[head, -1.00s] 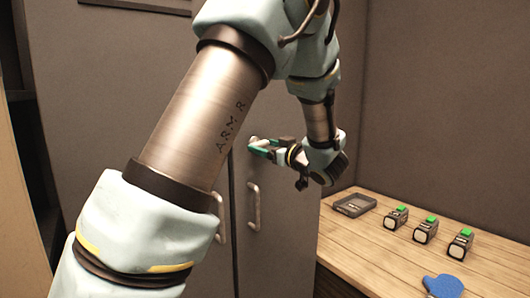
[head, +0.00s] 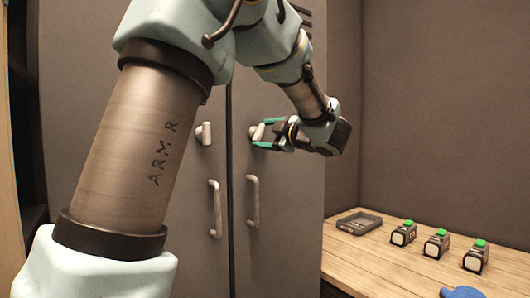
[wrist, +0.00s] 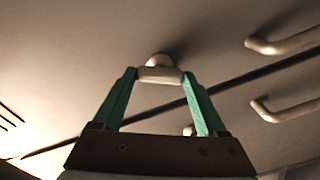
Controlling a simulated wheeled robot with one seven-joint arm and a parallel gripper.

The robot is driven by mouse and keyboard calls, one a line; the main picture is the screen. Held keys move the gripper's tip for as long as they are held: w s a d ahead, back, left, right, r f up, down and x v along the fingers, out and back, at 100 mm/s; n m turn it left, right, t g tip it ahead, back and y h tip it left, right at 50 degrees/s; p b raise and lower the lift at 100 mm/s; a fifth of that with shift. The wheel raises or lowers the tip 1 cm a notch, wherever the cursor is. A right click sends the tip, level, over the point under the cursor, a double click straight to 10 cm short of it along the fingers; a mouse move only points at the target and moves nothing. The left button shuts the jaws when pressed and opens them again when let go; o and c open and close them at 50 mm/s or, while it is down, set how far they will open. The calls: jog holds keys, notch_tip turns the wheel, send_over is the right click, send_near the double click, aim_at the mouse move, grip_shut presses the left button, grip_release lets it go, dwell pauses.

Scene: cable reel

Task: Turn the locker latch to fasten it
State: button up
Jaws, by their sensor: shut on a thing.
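The grey locker has two doors that meet at a dark vertical seam. A pale latch (head: 257,131) is on the right door, above its handle. My gripper (head: 262,136) reaches it from the right, with green fingers on either side of it. In the wrist view the latch bar (wrist: 160,75) lies between the two fingertips (wrist: 160,77), which are shut on it. The bar is not parallel to the seam there. A second latch (head: 204,133) is on the left door, free of my gripper.
Two bar handles, left (head: 215,208) and right (head: 252,202), stick out below the latches. A wooden bench (head: 375,262) at the right bears a dark tray (head: 360,222), several green-topped devices (head: 403,233) and a blue item (head: 461,293). My arm crosses in front of the left door.

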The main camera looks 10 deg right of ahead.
jog(key=n+b, duration=0.1)
jog(key=b, duration=0.1)
jog(key=n+b, duration=0.4)
jog(key=shift+f+b, duration=0.3)
jog(key=shift+b, duration=0.05)
jog(key=shift+r+n+b, duration=0.15)
jog(key=shift+n+b, duration=0.35)
jog(key=shift+b, duration=0.2)
jog(key=shift+r, duration=0.1)
jog(key=o, duration=1.3)
jog(key=b+v, duration=0.1)
jog(key=v, duration=0.9)
jog(key=shift+s+d, duration=0.2)
jog(key=shift+s, duration=0.15)
